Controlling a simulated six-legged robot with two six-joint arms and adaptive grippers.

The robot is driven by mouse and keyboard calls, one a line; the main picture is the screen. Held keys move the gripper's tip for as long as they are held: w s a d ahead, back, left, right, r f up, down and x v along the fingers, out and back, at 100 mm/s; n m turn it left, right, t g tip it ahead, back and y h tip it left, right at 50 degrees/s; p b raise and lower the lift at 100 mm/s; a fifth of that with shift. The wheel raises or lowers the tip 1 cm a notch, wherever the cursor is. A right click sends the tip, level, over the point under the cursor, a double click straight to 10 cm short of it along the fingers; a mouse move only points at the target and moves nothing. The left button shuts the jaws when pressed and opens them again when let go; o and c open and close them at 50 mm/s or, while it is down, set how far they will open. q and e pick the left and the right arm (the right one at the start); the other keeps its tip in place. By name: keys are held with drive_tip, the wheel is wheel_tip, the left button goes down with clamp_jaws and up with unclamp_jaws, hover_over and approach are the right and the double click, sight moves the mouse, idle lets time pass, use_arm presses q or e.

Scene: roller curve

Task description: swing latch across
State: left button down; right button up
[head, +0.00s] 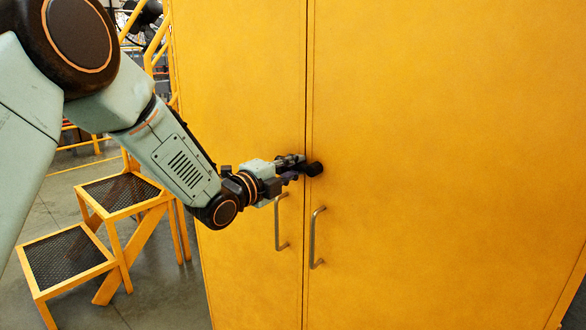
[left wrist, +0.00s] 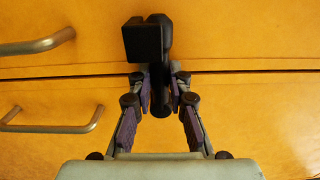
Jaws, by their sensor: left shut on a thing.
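A yellow two-door cabinet (head: 430,120) stands in front of me, with a dark seam between its doors. The black latch (head: 315,169) sits at the seam, just above the door handles. In the left wrist view the latch (left wrist: 148,42) shows as a square block with a bar crossing the seam toward my gripper. My left gripper (head: 298,168) reaches in from the left at the latch. In the left wrist view its purple-padded fingers (left wrist: 161,92) are shut on the latch's bar, one on each side. My right gripper is not in view.
Two metal bar handles, the left one (head: 278,222) and the right one (head: 316,238), hang below the latch on either side of the seam. A yellow step stand (head: 122,192) with dark mesh treads is left of the cabinet. Grey floor (head: 165,285) shows beside it.

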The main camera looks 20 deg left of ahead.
use_arm(q)
drive_tip(key=c, duration=1.2)
unclamp_jaws()
drive_tip(key=shift+s, duration=0.1)
drive_tip(key=v, duration=1.2)
drive_tip(key=shift+r, duration=0.1)
